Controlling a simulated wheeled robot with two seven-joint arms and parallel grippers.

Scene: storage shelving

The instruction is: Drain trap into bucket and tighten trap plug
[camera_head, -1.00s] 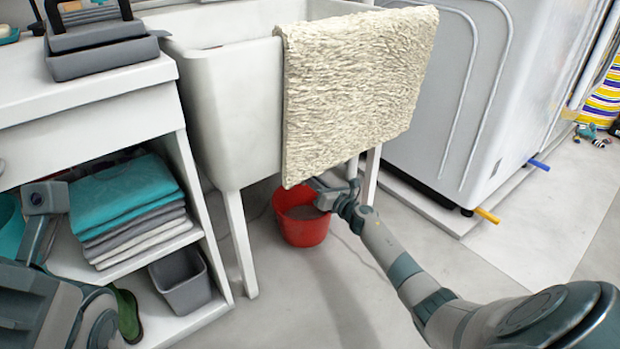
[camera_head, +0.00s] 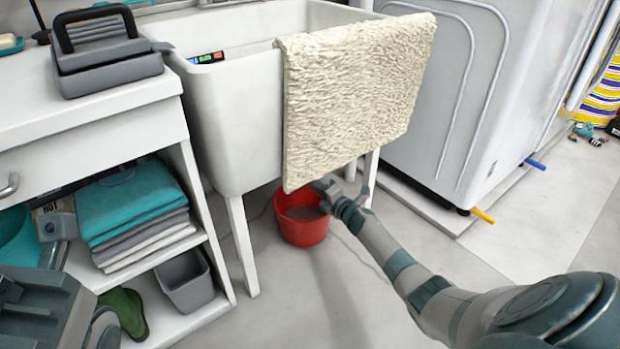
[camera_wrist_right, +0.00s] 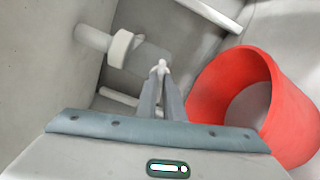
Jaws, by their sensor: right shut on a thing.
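The red bucket (camera_head: 300,232) stands on the floor under the white utility sink. A greyish surface shows inside it; I cannot tell whether it is water. My right gripper (camera_wrist_right: 162,75) is under the sink, shut on the small white trap plug (camera_wrist_right: 162,64) at the end of the grey trap (camera_wrist_right: 149,54). The bucket also shows in the right wrist view (camera_wrist_right: 200,88), to the right of the fingers. In the head view the right gripper (camera_head: 322,187) is by the bucket's rim, partly hidden by the hanging mat. Only part of my left arm shows, at lower left.
A cream shaggy mat (camera_head: 350,95) hangs over the front of the sink (camera_head: 235,125). A white shelf unit with folded towels (camera_head: 130,203) and a grey bin (camera_head: 185,281) is on the left. A white appliance (camera_head: 480,90) stands right. The floor in front is clear.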

